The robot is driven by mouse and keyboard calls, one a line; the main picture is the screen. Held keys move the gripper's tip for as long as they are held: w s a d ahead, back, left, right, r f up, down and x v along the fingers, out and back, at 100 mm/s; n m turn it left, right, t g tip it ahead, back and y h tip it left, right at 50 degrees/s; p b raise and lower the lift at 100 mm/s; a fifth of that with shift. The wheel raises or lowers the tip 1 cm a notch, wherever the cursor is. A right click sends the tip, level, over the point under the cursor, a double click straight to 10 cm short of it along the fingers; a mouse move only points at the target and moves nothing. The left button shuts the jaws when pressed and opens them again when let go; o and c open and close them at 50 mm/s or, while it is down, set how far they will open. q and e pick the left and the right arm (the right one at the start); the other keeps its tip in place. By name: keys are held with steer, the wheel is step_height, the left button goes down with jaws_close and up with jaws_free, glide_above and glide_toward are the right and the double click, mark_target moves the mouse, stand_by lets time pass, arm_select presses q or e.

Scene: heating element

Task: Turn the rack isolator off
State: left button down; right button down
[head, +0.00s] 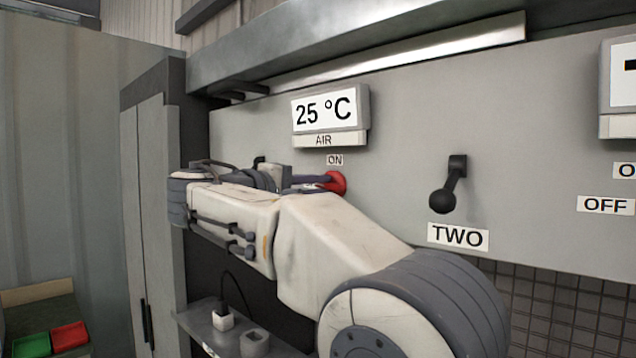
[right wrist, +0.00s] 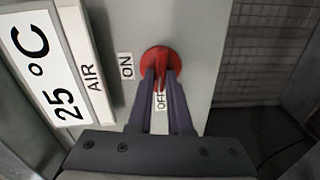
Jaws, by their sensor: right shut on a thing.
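The red rotary isolator knob (head: 338,182) sits on the grey panel below the ON label (head: 334,160). It also shows in the right wrist view (right wrist: 160,60), with its red handle pointing toward the OFF label (right wrist: 160,100). My right gripper (head: 322,182) reaches it from the left side. In the right wrist view its two dark fingers (right wrist: 161,78) are shut on the handle, one on each side, and the OFF label shows between them. In the head view my forearm and wrist hide part of the panel. My left gripper is not in view.
An AIR display reading 25 °C (head: 328,108) protrudes above the knob. A black lever (head: 447,186) labelled TWO is to the right. A tall grey cabinet (head: 150,230) stands at left, with a small shelf (head: 200,325) below my arm. Red and green trays lie lower left.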

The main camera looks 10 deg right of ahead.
steer(key=shift+n, duration=0.6)
steer(key=c, duration=0.8)
jaws_free()
steer(key=shift+c, duration=0.2)
steer(key=shift+a+f, duration=0.1)
steer(key=shift+s+a, duration=0.1)
steer(key=shift+a, duration=0.1)
steer(key=b+v, duration=0.2)
steer(key=v, duration=0.8)
